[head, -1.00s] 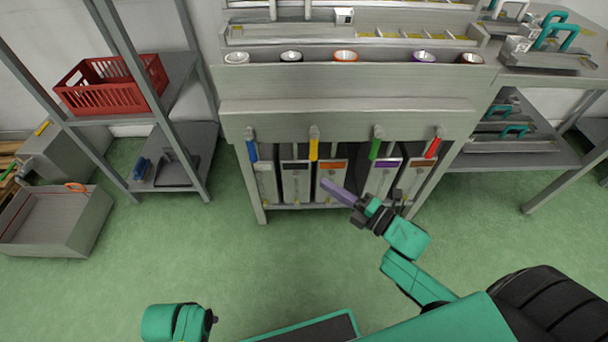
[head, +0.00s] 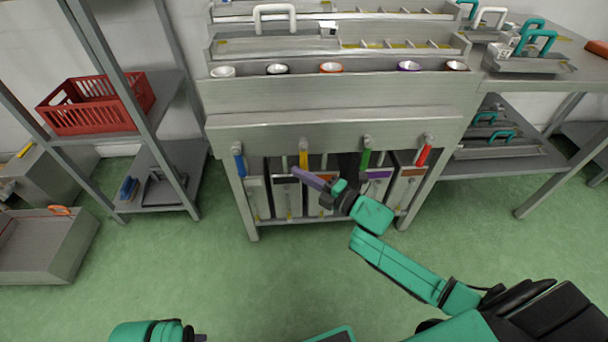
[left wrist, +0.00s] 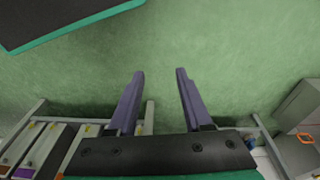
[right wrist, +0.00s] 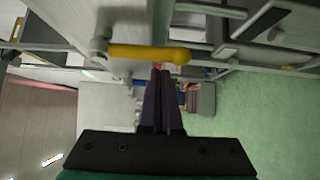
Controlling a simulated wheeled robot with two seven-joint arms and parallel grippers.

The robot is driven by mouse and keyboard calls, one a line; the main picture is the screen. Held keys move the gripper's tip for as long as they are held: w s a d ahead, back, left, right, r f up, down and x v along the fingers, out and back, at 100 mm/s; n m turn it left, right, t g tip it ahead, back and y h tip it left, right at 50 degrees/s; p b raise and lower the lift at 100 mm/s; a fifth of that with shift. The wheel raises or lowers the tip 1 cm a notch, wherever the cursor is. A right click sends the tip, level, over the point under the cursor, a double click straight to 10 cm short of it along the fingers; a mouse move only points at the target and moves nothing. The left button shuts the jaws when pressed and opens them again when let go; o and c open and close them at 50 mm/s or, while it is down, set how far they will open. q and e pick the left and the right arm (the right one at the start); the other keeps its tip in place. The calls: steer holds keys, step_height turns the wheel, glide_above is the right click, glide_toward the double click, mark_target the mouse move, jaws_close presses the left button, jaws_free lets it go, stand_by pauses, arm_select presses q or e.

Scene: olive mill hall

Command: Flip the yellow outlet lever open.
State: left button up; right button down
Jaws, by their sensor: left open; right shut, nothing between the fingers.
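The yellow outlet lever (head: 304,155) hangs down from its pivot on the front of the steel machine, second from the left in a row of levers. In the right wrist view the yellow lever (right wrist: 145,53) lies across the picture just beyond my fingertips. My right gripper (head: 297,172) is shut and empty, its purple fingers close to the lever's lower end. The right wrist view shows the two fingers together (right wrist: 161,72); I cannot tell whether they touch the lever. My left gripper (left wrist: 160,72) is open and empty over green floor, away from the machine.
A blue lever (head: 239,162) hangs to the left; a green lever (head: 366,160) and a red lever (head: 424,155) hang to the right. Several containers stand below. A shelf with a red crate (head: 68,119) is at left, a steel table (head: 540,75) at right. Floor in front is clear.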

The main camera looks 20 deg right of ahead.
arm_select(q)
steer(key=shift+r, duration=0.1)
arm_select(e)
steer(key=shift+w+d, duration=0.1)
steer(key=shift+d, duration=0.2)
arm_select(q)
steer(key=shift+r, duration=0.1)
arm_select(e)
steer(key=shift+r, duration=0.1)
